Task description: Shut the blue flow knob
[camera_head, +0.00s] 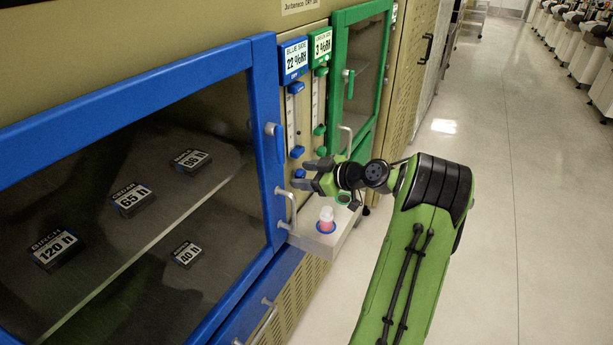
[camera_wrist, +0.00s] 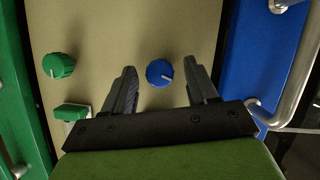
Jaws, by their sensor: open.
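The blue flow knob (camera_wrist: 159,73) is round with a white pointer line, on the beige panel in the wrist view. My gripper (camera_wrist: 160,80) is open, with one finger on each side of the knob. I cannot tell how far the fingertips are from the panel. In the head view my gripper (camera_head: 300,175) is in front of the panel between the blue and green doors. The blue flow knob there is hard to make out behind the gripper. A blue flow meter (camera_head: 292,120) stands above it.
A green knob (camera_wrist: 58,66) and a green block (camera_wrist: 72,112) sit left in the wrist view. Metal handles (camera_wrist: 296,80) stick out by the blue door. A shelf (camera_head: 335,238) below my gripper holds a pink-filled vial (camera_head: 326,220). The floor to the right is clear.

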